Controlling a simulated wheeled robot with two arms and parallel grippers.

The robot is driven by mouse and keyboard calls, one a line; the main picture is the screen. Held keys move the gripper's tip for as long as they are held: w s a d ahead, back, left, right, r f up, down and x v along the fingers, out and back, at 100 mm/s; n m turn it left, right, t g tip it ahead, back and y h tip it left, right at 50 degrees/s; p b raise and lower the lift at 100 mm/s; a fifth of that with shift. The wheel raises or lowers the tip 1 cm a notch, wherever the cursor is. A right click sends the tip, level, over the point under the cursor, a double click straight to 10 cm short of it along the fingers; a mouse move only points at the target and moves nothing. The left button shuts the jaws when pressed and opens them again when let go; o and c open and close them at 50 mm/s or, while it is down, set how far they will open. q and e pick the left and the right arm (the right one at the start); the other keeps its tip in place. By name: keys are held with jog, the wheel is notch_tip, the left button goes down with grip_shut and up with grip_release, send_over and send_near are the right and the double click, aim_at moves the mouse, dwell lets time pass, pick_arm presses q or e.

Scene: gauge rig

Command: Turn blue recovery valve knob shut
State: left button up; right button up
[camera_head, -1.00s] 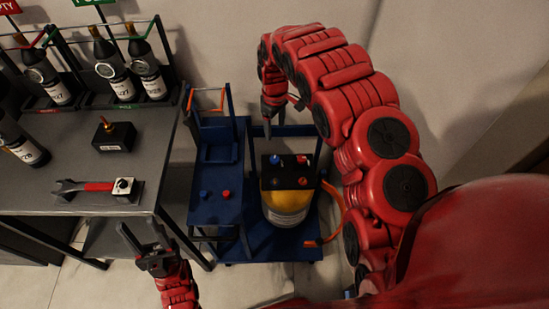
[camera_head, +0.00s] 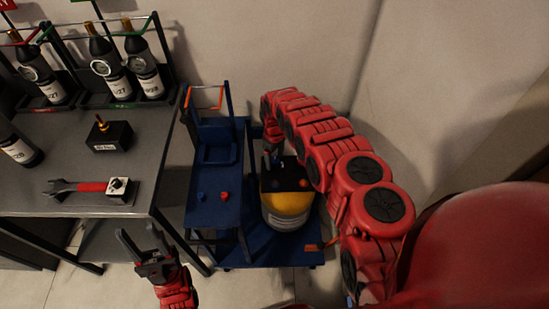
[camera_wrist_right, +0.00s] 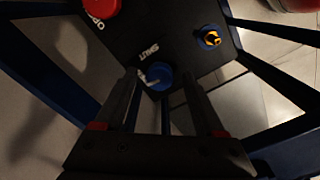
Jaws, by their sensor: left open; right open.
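The blue knob (camera_wrist_right: 160,75) sits on a black panel beside the white word SHUT in the right wrist view. My right gripper (camera_wrist_right: 160,78) is open, with its fingers pointing at the knob, one to each side in the picture. I cannot tell whether they touch it. In the head view my right gripper (camera_head: 270,158) is low at the back left of the black panel (camera_head: 286,176) on the yellow tank (camera_head: 287,204), and the blue knob cannot be made out there. My left gripper (camera_head: 137,233) is open and empty in front of the table.
Blue frame posts surround the tank. The grey table (camera_head: 150,190) stands at left.

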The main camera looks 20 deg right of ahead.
jog(key=shift+f, duration=0.1)
jog(key=shift+c, duration=0.2)
grip_shut()
